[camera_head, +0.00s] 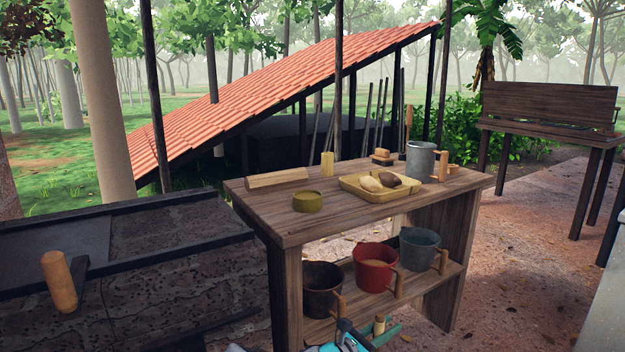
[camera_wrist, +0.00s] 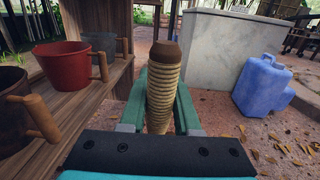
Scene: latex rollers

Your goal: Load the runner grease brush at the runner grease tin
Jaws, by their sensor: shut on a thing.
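My gripper (camera_wrist: 160,112) is shut on an upright, ribbed, cord-wound tan handle with a brown top, which I take to be the runner grease brush (camera_wrist: 163,85). Any bristles are hidden. In the head view my gripper (camera_head: 384,336) is low, in front of the bench's lower shelf, and a small tan piece of the brush (camera_head: 379,325) shows between its green fingers. A low round olive tin (camera_head: 308,202), probably the runner grease tin, stands on the bench top near its left front, above and away from my gripper. Its contents cannot be made out.
A blue jerrycan (camera_wrist: 260,85) stands right.

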